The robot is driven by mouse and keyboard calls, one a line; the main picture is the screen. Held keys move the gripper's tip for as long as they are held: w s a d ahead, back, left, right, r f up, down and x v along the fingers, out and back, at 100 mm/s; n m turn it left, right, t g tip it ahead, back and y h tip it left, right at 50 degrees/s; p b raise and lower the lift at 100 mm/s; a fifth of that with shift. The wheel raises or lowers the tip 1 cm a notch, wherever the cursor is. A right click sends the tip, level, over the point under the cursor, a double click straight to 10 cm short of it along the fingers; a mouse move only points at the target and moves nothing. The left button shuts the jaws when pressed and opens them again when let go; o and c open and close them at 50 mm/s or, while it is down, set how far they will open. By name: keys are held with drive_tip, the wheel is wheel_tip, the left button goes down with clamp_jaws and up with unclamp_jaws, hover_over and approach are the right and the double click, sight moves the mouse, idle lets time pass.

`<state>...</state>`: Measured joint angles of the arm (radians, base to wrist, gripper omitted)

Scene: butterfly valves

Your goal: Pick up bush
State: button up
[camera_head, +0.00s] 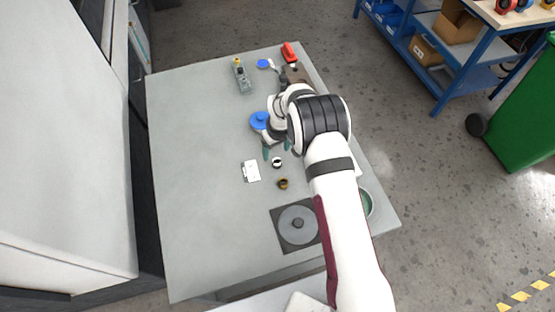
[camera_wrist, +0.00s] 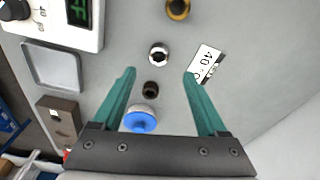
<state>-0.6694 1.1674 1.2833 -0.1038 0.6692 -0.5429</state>
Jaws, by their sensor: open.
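Three small round parts show between and ahead of my fingers in the wrist view: a silver ring with a dark centre (camera_wrist: 158,55), a small dark cylinder (camera_wrist: 150,88) and a brass-coloured ring (camera_wrist: 178,8). I cannot tell for certain which is the bush. The silver ring (camera_head: 277,162) and brass ring (camera_head: 283,183) also show in the head view. My gripper (camera_wrist: 159,75) is open and empty above the table. In the wrist view, the dark cylinder appears between the teal fingers and the silver ring just beyond their tips. My gripper (camera_head: 277,151) partly hides this area in the head view.
A blue round part (camera_wrist: 140,120) lies near the gripper base in the wrist view. A white card marked 40 (camera_wrist: 206,63) is right of the rings. A device with a green display (camera_wrist: 72,20) and a grey tray (camera_wrist: 52,68) are left. The table's left side (camera_head: 195,180) is clear.

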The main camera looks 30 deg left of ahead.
sight(276, 164)
wheel_tip(276, 164, down, 6)
drive_tip(key=shift+w+f, duration=0.1)
clamp_jaws()
idle(0.4)
